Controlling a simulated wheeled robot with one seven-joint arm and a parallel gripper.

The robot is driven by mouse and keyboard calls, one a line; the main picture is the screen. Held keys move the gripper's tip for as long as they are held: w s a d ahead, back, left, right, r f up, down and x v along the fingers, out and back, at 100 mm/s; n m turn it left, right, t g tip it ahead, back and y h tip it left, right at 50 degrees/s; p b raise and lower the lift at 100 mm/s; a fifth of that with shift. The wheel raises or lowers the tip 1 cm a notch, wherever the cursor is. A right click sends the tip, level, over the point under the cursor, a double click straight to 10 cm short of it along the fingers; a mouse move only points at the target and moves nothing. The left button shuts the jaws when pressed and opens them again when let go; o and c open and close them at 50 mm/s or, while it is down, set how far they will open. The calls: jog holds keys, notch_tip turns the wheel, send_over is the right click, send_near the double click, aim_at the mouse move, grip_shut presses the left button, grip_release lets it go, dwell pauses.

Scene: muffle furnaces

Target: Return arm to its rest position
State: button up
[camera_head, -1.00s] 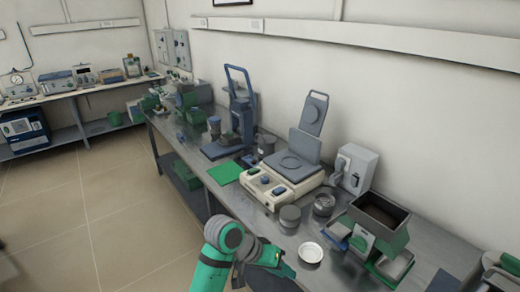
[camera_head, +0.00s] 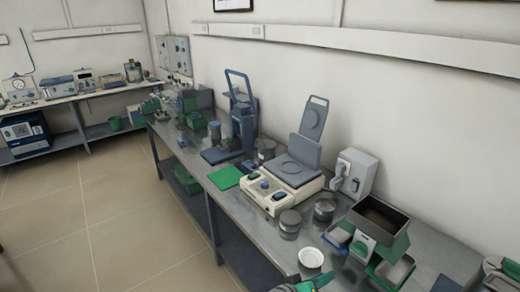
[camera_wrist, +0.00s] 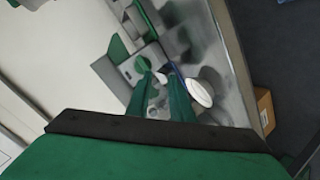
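My gripper (camera_head: 310,283) shows only as a small green part at the bottom edge of the head view. The rest of the arm is outside that view. In the wrist view two green fingers of my gripper (camera_wrist: 159,72) point away from the camera with a gap between their tips. Nothing is held between them.
The steel bench (camera_head: 235,207) carries a cream device with a raised lid (camera_head: 285,190), grey containers (camera_head: 290,224), a green-and-grey hopper unit (camera_head: 380,220) and a blue-framed press (camera_head: 240,120). Open tiled floor (camera_head: 100,220) lies to the left. A second bench (camera_head: 80,92) stands at the far left.

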jog(key=s+a+f+n+t+y, duration=0.3)
jog(key=s+a+f+y, duration=0.15)
jog(key=s, duration=0.45)
jog(key=s+a+f+n+t+y, duration=0.3)
jog(key=s+f, duration=0.3)
jog(key=s, duration=0.2)
jog(key=s+a+r+m+y, duration=0.1)
jog(key=s+a+r+m, duration=0.1)
jog(key=s, duration=0.4)
jog(key=s+a+r+m+t+y, duration=0.1)
jog(key=s+a+r, duration=0.1)
jog(key=s+a, duration=0.3)
jog(key=s+a+r+m+y, duration=0.1)
jog(key=s+a, duration=0.3)
jog(key=s, duration=0.5)
jog(key=shift+r+m, duration=0.7)
jog(key=shift+m, duration=0.1)
jog(key=shift+w, duration=0.1)
jog(key=shift+o, duration=1.4)
jog(key=shift+d, duration=0.1)
